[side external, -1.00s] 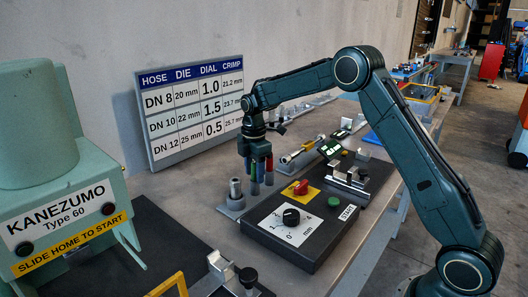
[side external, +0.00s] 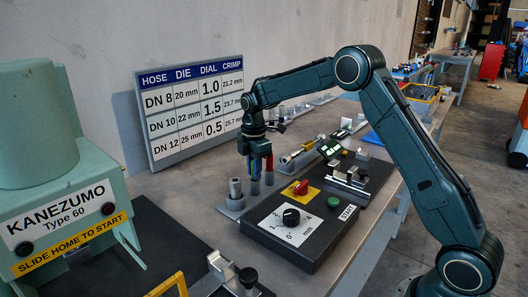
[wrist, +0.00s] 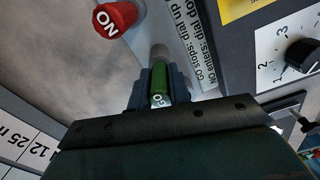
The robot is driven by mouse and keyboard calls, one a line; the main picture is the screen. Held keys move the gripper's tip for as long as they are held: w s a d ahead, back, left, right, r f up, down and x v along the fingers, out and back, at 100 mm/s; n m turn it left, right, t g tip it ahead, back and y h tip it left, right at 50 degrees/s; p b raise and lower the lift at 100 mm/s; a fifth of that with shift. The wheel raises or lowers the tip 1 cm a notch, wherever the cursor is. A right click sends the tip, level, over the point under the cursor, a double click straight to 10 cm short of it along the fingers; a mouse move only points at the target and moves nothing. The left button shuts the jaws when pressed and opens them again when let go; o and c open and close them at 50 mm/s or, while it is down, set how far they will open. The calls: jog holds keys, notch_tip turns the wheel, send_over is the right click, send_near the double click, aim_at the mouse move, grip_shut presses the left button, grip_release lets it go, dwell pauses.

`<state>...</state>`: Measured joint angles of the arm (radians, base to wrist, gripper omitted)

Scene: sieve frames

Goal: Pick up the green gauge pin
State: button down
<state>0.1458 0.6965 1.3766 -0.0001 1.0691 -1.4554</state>
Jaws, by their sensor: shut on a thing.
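The green gauge pin (wrist: 160,82), marked GO on its end, stands between the two dark fingers of my gripper (wrist: 158,72) in the wrist view. The fingers are shut on its green handle, and its grey stem shows beyond them. In the side external view my gripper (side external: 254,168) is low over the pin row, and the green handle is hard to make out there. A red pin (wrist: 115,18) marked NO stands close by, apart from the fingers.
A grey pin (side external: 236,188) stands left of my gripper. A dark control box with a black dial (side external: 291,217), a red knob (side external: 301,187) and a green button (side external: 334,202) lies to the right. A hose chart (side external: 195,110) leans behind. Bare bench lies left of the pins.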

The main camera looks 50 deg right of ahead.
notch_tip(320, 180, up, 20)
jog(key=shift+f, duration=0.2)
dwell(0.4)
dwell(0.5)
jog(key=a+f, duration=0.5)
jog(key=a, duration=0.3)
jog(key=shift+f, duration=0.3)
jog(key=shift+f, duration=0.25)
jog(key=shift+f, duration=2.25)
jog(key=shift+f, duration=2.75)
